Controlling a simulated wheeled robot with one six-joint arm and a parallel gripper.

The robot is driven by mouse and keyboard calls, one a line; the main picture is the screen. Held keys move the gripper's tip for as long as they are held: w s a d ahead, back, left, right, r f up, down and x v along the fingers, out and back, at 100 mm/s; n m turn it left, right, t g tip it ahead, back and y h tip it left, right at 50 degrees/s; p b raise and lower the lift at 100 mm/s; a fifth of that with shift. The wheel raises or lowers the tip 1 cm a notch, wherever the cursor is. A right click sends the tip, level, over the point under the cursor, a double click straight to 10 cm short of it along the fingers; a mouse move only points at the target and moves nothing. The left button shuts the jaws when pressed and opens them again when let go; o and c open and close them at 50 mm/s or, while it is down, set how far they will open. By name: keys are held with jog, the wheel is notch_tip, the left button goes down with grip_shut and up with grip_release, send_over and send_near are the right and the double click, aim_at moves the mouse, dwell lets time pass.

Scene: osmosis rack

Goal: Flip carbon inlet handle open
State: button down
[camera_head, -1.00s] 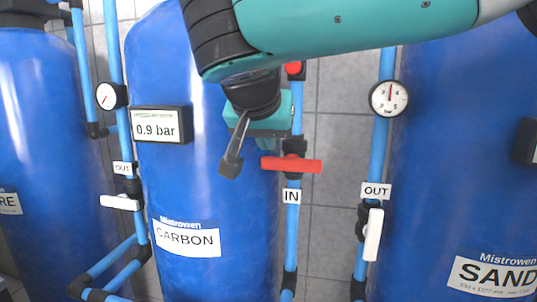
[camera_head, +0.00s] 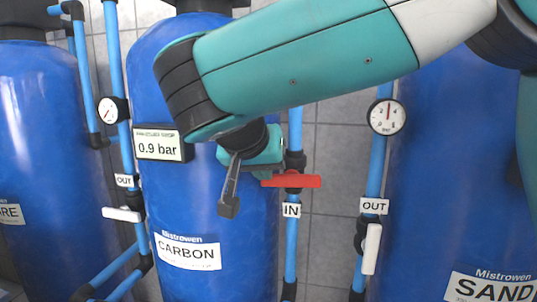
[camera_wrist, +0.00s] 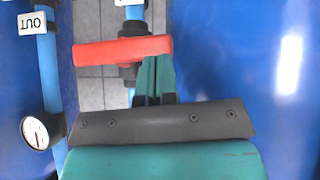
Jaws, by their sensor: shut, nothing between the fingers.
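The red carbon inlet handle (camera_head: 303,181) lies level across the blue pipe, just above the "IN" label (camera_head: 291,210). It also lies crosswise to its pipe in the wrist view (camera_wrist: 105,51). My gripper (camera_wrist: 157,62) is shut and empty, with its teal fingertips at the handle's right part in that view, overlapping its lower edge. I cannot tell whether they touch it. In the head view my gripper (camera_head: 268,172) is by the handle's left end, and its fingertips are mostly hidden behind the wrist parts.
The blue carbon tank (camera_head: 170,205) stands close behind and left of my gripper. A white-handled outlet valve (camera_head: 371,249) and a gauge (camera_head: 387,117) sit on the pipe to the right, beside the sand tank (camera_head: 465,190). Grey tiled wall shows between the pipes.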

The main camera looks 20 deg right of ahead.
jog(key=shift+f, duration=0.1)
jog(key=shift+w+a+f, duration=0.1)
jog(key=shift+a+f, duration=0.1)
jog(key=shift+f, duration=0.2)
jog(key=p+v, duration=0.8)
jog(key=v, duration=0.9)
jog(key=shift+r+p, duration=0.15)
jog(key=shift+p, duration=0.15)
